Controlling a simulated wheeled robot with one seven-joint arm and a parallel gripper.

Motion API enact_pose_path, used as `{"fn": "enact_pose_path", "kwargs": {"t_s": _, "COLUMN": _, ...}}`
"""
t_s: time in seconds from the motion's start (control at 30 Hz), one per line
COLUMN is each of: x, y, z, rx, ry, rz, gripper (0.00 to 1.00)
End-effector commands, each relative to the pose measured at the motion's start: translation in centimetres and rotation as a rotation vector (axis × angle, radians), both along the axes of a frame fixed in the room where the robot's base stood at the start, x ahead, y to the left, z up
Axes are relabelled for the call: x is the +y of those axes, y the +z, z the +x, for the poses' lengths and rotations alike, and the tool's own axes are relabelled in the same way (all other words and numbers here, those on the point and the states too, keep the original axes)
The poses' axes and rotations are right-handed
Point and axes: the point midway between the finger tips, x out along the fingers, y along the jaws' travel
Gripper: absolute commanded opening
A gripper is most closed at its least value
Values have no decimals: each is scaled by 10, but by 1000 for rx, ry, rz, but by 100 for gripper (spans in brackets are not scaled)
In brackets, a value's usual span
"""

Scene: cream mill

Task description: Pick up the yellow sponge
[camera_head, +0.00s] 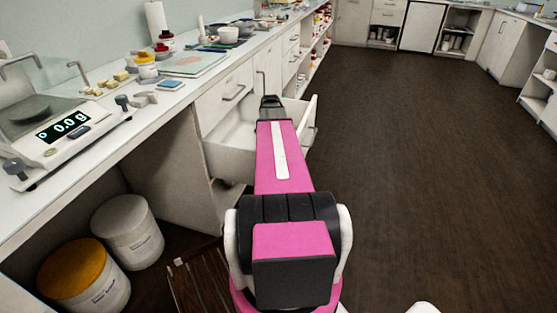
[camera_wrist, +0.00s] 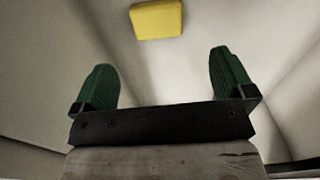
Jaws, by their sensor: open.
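The yellow sponge (camera_wrist: 156,19) lies on the pale floor of an open drawer, at the top of the wrist view. My gripper (camera_wrist: 162,82) is open, its two green fingers spread wide with nothing between them. The sponge is beyond the fingertips, roughly in line with the gap and apart from both fingers. In the head view my gripper (camera_head: 270,101) is over the open white drawer (camera_head: 228,157). The sponge cannot be seen in the head view; the drawer front and my arm hide part of the drawer's inside.
Drawer walls stand on both sides of my gripper. The white counter (camera_head: 100,133) on the left holds a scale (camera_head: 62,130) reading 0.0 g, jars and small yellow blocks (camera_head: 121,76). Two tubs (camera_head: 128,232) stand below it. The dark floor (camera_head: 420,150) at right is clear.

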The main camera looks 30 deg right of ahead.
Motion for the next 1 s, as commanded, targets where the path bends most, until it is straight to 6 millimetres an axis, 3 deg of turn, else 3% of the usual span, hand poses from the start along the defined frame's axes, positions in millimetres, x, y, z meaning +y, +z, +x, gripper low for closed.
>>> {"fn": "enact_pose_path", "kwargs": {"t_s": 0.27, "x": -2, "y": -23, "z": -2, "rx": 7, "ry": -41, "rz": 4, "gripper": 100}}
{"fn": "enact_pose_path", "kwargs": {"t_s": 0.5, "x": -2, "y": -55, "z": -1, "rx": 7, "ry": -39, "rz": 4, "gripper": 100}}
{"fn": "enact_pose_path", "kwargs": {"t_s": 0.77, "x": -2, "y": -70, "z": 0, "rx": 7, "ry": -38, "rz": 3, "gripper": 100}}
{"fn": "enact_pose_path", "kwargs": {"t_s": 1.0, "x": -2, "y": -101, "z": 4, "rx": 7, "ry": -38, "rz": 4, "gripper": 100}}
